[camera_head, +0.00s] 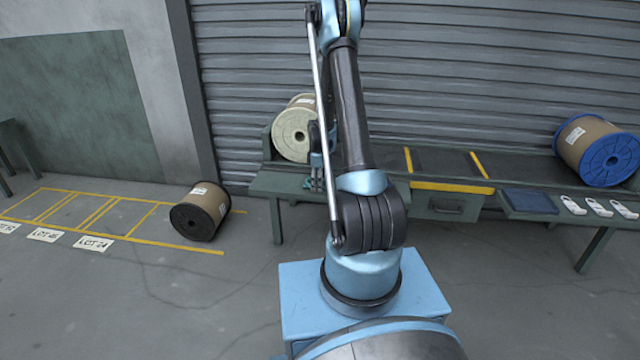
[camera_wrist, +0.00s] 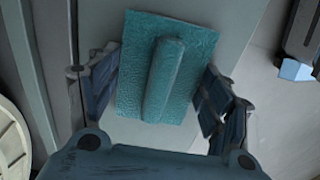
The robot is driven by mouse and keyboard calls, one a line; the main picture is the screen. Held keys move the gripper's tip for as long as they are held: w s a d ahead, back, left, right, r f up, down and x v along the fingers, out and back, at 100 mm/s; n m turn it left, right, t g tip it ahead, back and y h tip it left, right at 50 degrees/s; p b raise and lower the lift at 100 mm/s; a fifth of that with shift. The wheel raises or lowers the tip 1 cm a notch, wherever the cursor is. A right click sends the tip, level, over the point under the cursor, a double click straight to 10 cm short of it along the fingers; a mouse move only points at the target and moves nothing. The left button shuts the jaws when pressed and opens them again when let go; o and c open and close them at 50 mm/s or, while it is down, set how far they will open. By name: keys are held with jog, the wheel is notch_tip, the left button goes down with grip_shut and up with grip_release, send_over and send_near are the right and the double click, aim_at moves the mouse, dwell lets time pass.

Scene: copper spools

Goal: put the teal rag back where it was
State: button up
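The teal rag (camera_wrist: 185,45) shows in the wrist view as a flat, roughly rectangular cloth with a raised ridge down its middle. It appears to lie on a pale grey-green surface. My gripper (camera_wrist: 157,92) is open, with one finger near each side of the rag and the ridge between them. I cannot tell whether the fingers touch the cloth. In the head view, my gripper (camera_head: 316,172) points down over the left end of the green bench (camera_head: 272,184), beside a cream-ended spool (camera_head: 292,133). The rag is not visible there, and my arm hides part of the bench.
A blue-ended spool (camera_head: 608,158) lies on the bench's right end, near a dark blue mat (camera_head: 528,201) and several white tags (camera_head: 598,207). A drawer (camera_head: 446,204) is under the bench. A black-ended spool (camera_head: 200,212) sits on the floor by yellow-marked bays.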

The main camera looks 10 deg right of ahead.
jog(key=shift+o, duration=1)
jog(key=shift+r, duration=0.1)
notch_tip(320, 180, up, 11)
jog(key=s+r+m, duration=0.3)
jog(key=s+r, duration=0.6)
jog(key=r, duration=0.1)
jog(key=s+r+m+t, duration=0.1)
jog(key=s+r+m, duration=0.25)
jog(key=s, duration=0.85)
jog(key=s+r+m+t, duration=0.1)
jog(key=s+r+m, duration=0.25)
jog(key=s, duration=0.95)
jog(key=s+f+m, duration=0.4)
jog(key=s+f, duration=0.1)
jog(key=s, duration=0.5)
jog(key=shift+d+f, duration=0.15)
jog(key=shift+d, duration=0.25)
